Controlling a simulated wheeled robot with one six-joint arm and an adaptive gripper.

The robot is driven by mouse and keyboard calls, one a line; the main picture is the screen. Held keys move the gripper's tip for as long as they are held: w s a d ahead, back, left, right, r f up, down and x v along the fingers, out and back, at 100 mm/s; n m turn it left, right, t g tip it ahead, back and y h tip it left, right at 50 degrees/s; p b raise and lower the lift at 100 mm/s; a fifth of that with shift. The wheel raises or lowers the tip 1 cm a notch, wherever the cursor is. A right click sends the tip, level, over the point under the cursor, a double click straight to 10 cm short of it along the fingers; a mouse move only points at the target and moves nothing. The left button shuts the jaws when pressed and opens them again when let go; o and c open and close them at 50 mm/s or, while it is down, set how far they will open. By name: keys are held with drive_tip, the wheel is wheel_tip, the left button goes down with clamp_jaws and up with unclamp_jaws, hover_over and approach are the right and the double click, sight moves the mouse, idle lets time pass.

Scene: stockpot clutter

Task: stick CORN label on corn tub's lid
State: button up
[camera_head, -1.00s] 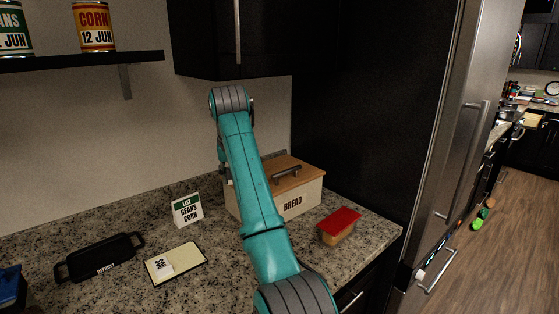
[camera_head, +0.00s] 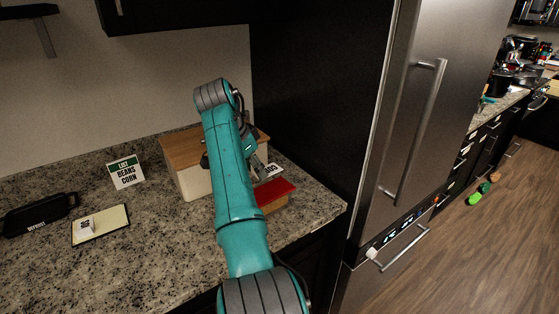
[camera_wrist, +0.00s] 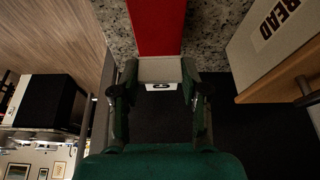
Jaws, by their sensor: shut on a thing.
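My gripper (camera_head: 265,173) is shut on a small white label (camera_head: 273,170) at the right of the countertop. In the wrist view the label (camera_wrist: 161,87) sits between the fingers, with part of one dark letter showing. The tub with a red lid (camera_head: 274,191) and an orange-brown body stands just below and in front of the gripper. In the wrist view its red lid (camera_wrist: 156,27) lies straight ahead of the fingertips. Whether the label touches the lid is unclear. My arm hides the left part of the tub.
The wooden-lidded bread box (camera_head: 193,183) stands close behind and left of the tub. A LIST card (camera_head: 125,172), a cream pad (camera_head: 112,220) with a small label, and a black dish (camera_head: 40,215) are farther left. The counter edge and fridge (camera_head: 420,110) are at right.

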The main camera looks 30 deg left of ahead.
sight(262, 195)
drive_tip(key=shift+w+d+f, duration=0.1)
drive_tip(key=shift+d+f, duration=0.1)
drive_tip(key=shift+f, duration=0.1)
drive_tip(key=shift+d+f, duration=0.1)
drive_tip(key=shift+f, duration=2.55)
drive_tip(key=shift+f, duration=0.6)
drive_tip(key=o, duration=0.8)
drive_tip(key=shift+r, duration=3)
